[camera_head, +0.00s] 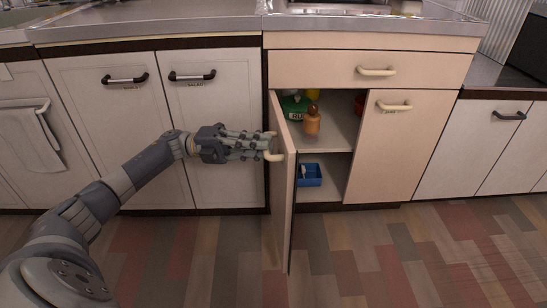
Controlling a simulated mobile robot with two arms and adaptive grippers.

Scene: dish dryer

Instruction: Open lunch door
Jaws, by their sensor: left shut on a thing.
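In the head view, the left door (284,190) of the beige cabinet stands open and is seen nearly edge-on. Its beige handle (274,157) is on its outer face. My left gripper (268,145) comes in from the left and is shut on this handle. The fingers partly hide the handle. The cabinet's right door (388,150) is closed, with its handle (394,106) near the top. My right gripper is not in view.
Inside the cabinet are an orange bottle (312,122), a green container (296,106) and a blue basket (309,176). A closed drawer (330,70) is above the doors. White cabinets (222,120) stand at the left. The wooden floor (400,255) in front is clear.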

